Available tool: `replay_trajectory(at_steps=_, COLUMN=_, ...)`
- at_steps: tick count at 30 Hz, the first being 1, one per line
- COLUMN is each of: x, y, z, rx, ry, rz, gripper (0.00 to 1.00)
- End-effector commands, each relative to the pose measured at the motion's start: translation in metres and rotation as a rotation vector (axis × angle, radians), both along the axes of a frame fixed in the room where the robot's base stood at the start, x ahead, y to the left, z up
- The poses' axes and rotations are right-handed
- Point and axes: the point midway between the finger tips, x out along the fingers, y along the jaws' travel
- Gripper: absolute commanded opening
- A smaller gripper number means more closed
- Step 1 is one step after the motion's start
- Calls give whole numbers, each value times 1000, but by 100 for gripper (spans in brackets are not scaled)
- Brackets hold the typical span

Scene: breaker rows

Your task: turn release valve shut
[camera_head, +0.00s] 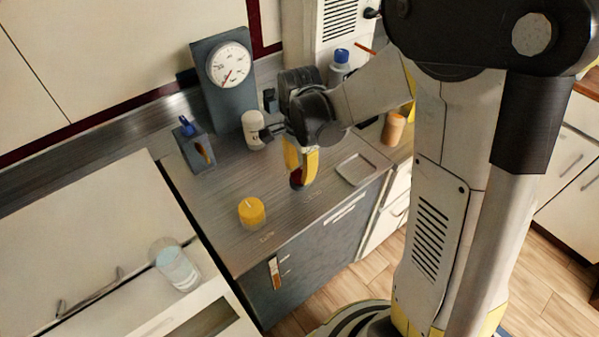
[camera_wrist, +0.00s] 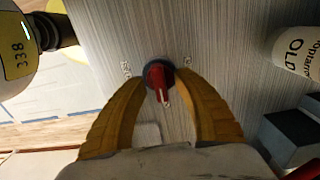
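The release valve appears to be the red knob (camera_wrist: 158,76) on a round dark base in the worktop. Its red grip has a pale pointer line toward the bottom of the wrist view. Small white marks lie on both sides, too small to read. My gripper (camera_wrist: 159,75) is over it with the yellow fingers apart, one on each side of the knob. The right fingertip is very near the knob; I cannot tell whether it touches. In the head view my gripper (camera_head: 299,172) points down at the worktop, and the red knob (camera_head: 297,181) shows partly below the fingers.
A gauge (camera_head: 229,65) and a blue-handled switch box (camera_head: 197,148) stand behind left. A white bottle (camera_head: 253,130) is close behind my gripper. A yellow cylinder (camera_head: 252,212) is front left, a shallow tray (camera_head: 356,169) right, and an orange cup (camera_head: 394,128) farther right.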

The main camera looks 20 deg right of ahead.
Motion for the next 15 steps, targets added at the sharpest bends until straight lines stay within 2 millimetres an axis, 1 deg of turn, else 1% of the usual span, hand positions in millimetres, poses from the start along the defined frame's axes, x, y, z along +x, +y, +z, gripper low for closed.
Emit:
replay_trajectory(at_steps=7, x=0, y=0, z=0, rx=0, ry=0, rz=0, gripper=36)
replay_trajectory(at_steps=8, x=0, y=0, z=0, rx=0, ry=0, rz=0, gripper=32)
replay_trajectory(at_steps=9, x=0, y=0, z=0, rx=0, ry=0, rz=0, gripper=20)
replay_trajectory(at_steps=11, x=0, y=0, z=0, rx=0, ry=0, rz=0, gripper=1)
replay_trajectory(at_steps=15, x=0, y=0, z=0, rx=0, ry=0, rz=0, gripper=0)
